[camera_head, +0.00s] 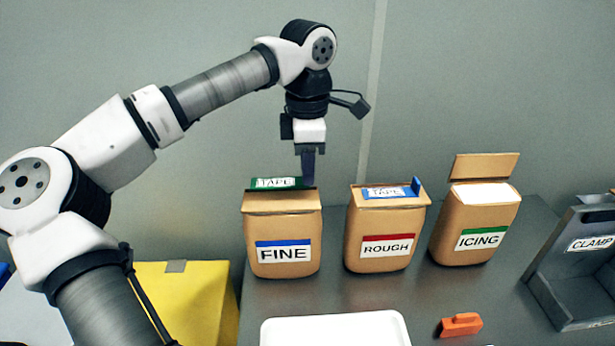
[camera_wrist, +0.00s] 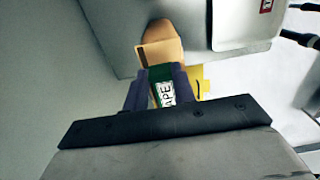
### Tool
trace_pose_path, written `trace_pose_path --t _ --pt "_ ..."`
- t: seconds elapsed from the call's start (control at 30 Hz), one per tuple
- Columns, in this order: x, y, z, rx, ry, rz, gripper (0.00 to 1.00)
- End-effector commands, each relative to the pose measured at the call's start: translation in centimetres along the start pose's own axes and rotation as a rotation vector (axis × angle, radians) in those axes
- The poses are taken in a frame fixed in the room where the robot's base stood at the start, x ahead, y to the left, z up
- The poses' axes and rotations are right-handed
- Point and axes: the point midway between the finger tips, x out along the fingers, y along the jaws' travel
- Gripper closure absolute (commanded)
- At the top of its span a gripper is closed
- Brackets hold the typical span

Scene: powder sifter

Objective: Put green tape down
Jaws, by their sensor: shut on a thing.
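The green tape (camera_head: 262,184) has a white TAPE label. My gripper (camera_head: 307,178) is shut on it, just above the top of the brown FINE box (camera_head: 281,230). In the wrist view the green tape (camera_wrist: 160,90) sits between my two fingers (camera_wrist: 162,88), with the brown box (camera_wrist: 158,45) beyond it. I cannot tell whether the tape touches the box top. A blue tape (camera_head: 392,191) with a TAPE label lies on top of the ROUGH box (camera_head: 385,230).
The ICING box (camera_head: 478,215) stands open with its flap up. A grey CLAMP bin (camera_head: 575,270) is at right. A white tray (camera_head: 335,330) and an orange clamp-like piece (camera_head: 460,325) lie in front. A yellow container (camera_head: 190,300) is at left. Bare grey table lies between them.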

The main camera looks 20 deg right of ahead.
Motion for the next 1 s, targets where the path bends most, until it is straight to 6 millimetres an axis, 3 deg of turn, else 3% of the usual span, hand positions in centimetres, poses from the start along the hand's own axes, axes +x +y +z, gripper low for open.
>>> trace_pose_path --t 0.2,0.57,0.6,0.73,1.0 --pt "3.1 -0.1 0.0 0.001 -0.001 -0.002 0.95" --pt "3.7 0.0 0.0 0.000 0.000 0.000 0.95" --pt "3.6 0.0 0.0 0.000 0.000 0.000 0.71" --pt "3.6 0.0 0.0 0.000 0.000 0.000 0.54" --pt "3.5 0.0 0.0 0.000 0.000 0.000 0.52"
